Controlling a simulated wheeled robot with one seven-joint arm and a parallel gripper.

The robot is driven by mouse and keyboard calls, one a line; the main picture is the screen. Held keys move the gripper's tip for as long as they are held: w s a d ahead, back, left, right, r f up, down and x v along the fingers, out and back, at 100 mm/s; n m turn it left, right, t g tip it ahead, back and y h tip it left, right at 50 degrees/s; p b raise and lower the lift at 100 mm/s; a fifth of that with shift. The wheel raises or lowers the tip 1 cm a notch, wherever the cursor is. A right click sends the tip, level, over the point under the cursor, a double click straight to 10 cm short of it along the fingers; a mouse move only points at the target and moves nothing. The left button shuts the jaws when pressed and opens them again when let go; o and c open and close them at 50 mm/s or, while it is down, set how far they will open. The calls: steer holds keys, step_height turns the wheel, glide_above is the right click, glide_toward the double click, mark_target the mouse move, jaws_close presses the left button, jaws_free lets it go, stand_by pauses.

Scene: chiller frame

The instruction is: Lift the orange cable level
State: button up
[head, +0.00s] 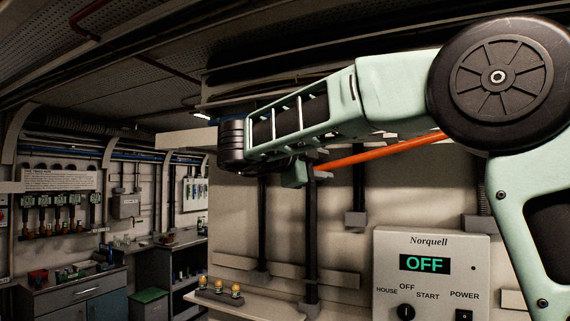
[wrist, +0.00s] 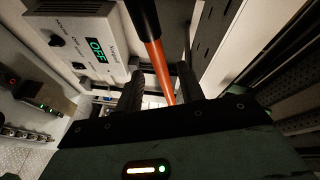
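The orange cable (head: 380,153) shows in the head view as a taut, sloping length that rises to the right and passes behind my arm. Its left end meets my gripper (head: 300,172), which is mostly hidden under my wrist. In the wrist view the cable (wrist: 159,68) runs between the two dark fingers of my gripper (wrist: 160,78), with a black section at its top. The fingers stand apart with a gap visible on each side of the cable. Contact with the cable cannot be made out.
A Norquell control box (head: 432,272) reading OFF is mounted below my arm. Dark vertical posts (head: 311,235) stand on the wall behind. A shelf with several yellow-topped fittings (head: 219,291) is lower left. A workbench (head: 80,285) stands further left.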

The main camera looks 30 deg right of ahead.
steer(key=b+v, duration=0.3)
steer(key=v, duration=1)
steer(key=shift+a, duration=0.25)
steer(key=shift+s, duration=0.1)
steer(key=shift+d+m+b, duration=0.2)
steer(key=shift+m+b, duration=0.1)
steer(key=shift+b, duration=0.05)
jaws_close()
steer(key=w+d+f+m+y+p, duration=0.1)
steer(key=d+m+y, duration=0.2)
steer(key=d+m, duration=0.4)
steer(key=w+d+f+m+t+y+p, duration=0.1)
steer(key=w+d+m+y+p, duration=0.1)
steer(key=d+m, duration=0.5)
steer(key=shift+f+m+y, duration=0.35)
steer(key=shift+m+y, duration=0.05)
